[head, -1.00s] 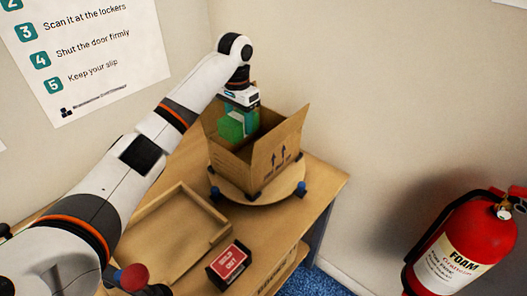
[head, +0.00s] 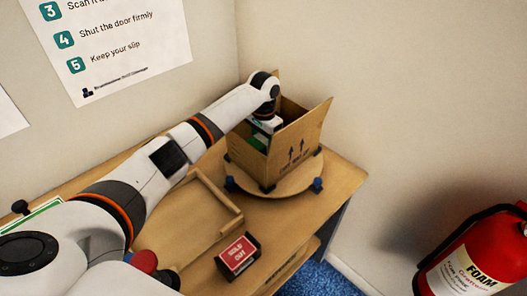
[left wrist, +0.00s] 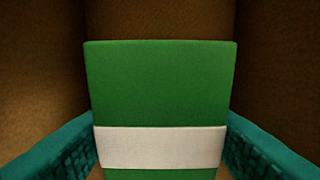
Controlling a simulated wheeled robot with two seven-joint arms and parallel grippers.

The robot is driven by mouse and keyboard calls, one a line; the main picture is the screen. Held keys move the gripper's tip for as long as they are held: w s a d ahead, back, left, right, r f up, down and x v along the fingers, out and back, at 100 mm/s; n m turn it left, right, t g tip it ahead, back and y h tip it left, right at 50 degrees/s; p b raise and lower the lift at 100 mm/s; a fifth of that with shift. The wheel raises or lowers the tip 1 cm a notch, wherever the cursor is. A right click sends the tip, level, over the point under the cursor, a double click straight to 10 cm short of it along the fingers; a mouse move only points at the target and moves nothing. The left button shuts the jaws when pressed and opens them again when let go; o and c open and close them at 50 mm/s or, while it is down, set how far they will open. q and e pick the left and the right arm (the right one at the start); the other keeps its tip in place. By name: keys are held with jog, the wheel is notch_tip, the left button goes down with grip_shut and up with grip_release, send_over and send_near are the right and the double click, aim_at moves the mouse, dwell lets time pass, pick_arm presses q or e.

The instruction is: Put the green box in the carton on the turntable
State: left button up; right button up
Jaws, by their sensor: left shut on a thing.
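The green box (left wrist: 160,85) with a white band fills the middle of the left wrist view, between the two teal fingers of my left gripper (left wrist: 160,150). The gripper is shut on it. In the head view my left gripper (head: 264,125) reaches down into the open carton (head: 292,150), and a bit of green shows at its near wall. Brown carton walls surround the box in the wrist view. The carton stands with flaps up on the round turntable (head: 262,188). Whether the box touches the carton floor is hidden. My right gripper is not in view.
A shallow wooden tray (head: 222,222) and a red "SOLD OUT" block (head: 238,254) lie on the wooden table (head: 343,180) in front of the turntable. Walls stand close behind. A red fire extinguisher (head: 470,265) is at the right.

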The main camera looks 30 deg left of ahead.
aim_at(264, 139)
pick_arm(q)
jog(key=shift+f, duration=2.2)
jog(key=o, duration=1)
jog(key=shift+f, duration=0.1)
notch_tip(264, 139, up, 12)
jog(key=shift+r, duration=0.15)
jog(key=shift+r, duration=0.1)
